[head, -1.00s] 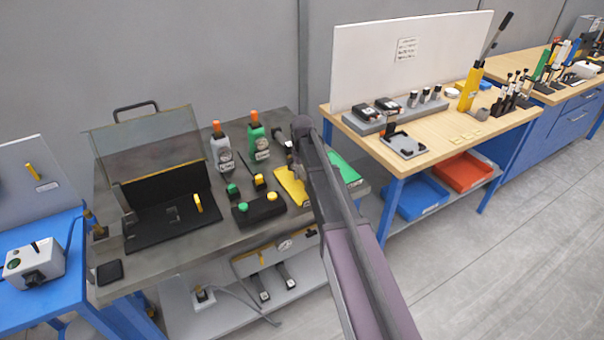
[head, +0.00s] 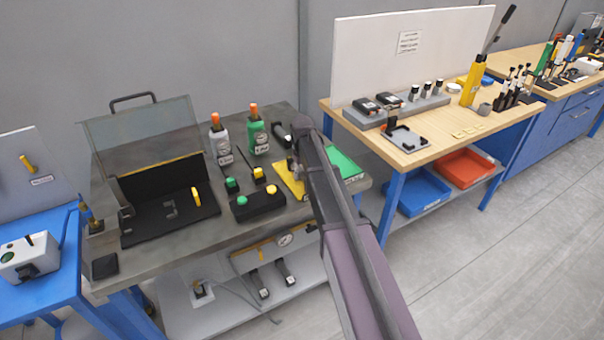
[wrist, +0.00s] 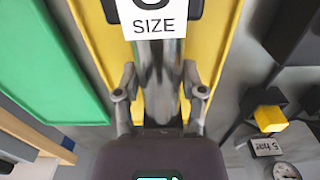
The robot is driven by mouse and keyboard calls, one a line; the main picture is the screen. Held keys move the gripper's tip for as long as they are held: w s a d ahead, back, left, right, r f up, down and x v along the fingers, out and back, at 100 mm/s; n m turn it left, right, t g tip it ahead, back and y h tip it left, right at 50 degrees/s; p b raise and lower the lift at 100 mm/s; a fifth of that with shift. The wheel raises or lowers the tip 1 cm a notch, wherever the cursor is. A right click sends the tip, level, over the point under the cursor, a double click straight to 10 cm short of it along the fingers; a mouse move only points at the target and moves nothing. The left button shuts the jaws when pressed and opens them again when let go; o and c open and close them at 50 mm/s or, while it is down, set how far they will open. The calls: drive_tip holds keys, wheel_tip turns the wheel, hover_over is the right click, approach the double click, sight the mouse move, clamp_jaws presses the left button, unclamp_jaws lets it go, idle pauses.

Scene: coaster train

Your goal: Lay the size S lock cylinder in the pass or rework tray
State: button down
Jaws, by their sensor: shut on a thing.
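My gripper (wrist: 160,95) is shut on the shiny metal lock cylinder (wrist: 158,72), with a finger on each side. A white label reading "SIZE" stands at its far end; the letter above is cut off by the picture edge. Below the cylinder is the yellow tray (wrist: 228,40), also in the head view (head: 286,180). I cannot tell whether the cylinder touches it. The green tray (wrist: 45,60) lies beside it, left in the wrist view and right of my arm in the head view (head: 343,163). In the head view my gripper (head: 293,165) is small and partly hidden by my arm.
Left of the yellow tray stand a black button box (head: 257,206) and small yellow and green blocks. Behind are a grey bottle (head: 219,142) and a green bottle (head: 257,138) with orange tops. A black fixture with a clear raised cover (head: 140,130) is farther left.

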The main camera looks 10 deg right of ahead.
sight(302, 170)
drive_tip(key=shift+c, duration=0.5)
unclamp_jaws()
drive_tip(key=shift+r, duration=0.2)
wheel_tip(302, 170, up, 10)
drive_tip(key=p, duration=0.9)
drive_tip(key=shift+f+p, duration=0.25)
drive_tip(key=shift+p, duration=0.1)
drive_tip(key=s+m, duration=0.3)
drive_tip(key=s, duration=2.4)
drive_tip(key=shift+s+d+m, duration=0.3)
